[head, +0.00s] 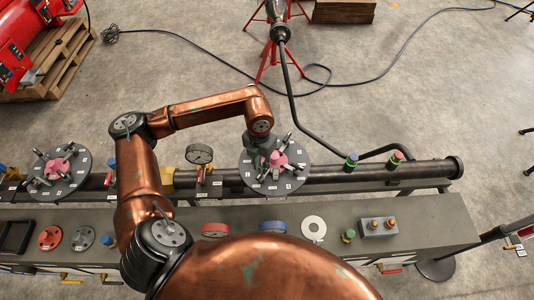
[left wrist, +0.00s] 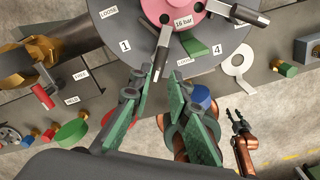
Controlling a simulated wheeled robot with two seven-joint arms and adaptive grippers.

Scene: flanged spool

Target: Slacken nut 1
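In the left wrist view a dark round flange (left wrist: 118,22) has a pink hub (left wrist: 172,10) marked 16 bar. Labels 1 (left wrist: 125,46) and 4 (left wrist: 217,51) sit on it, with LOOSE labels. In the head view this flange (head: 297,165) is partly hidden by my left gripper (head: 268,160). My right gripper (left wrist: 238,116) shows small, fingers apart.
A second flange (head: 75,180) with a pink hub stands at the left. The bench (head: 440,212) carries discs, a white ring (head: 313,228) and a grey block (head: 378,228).

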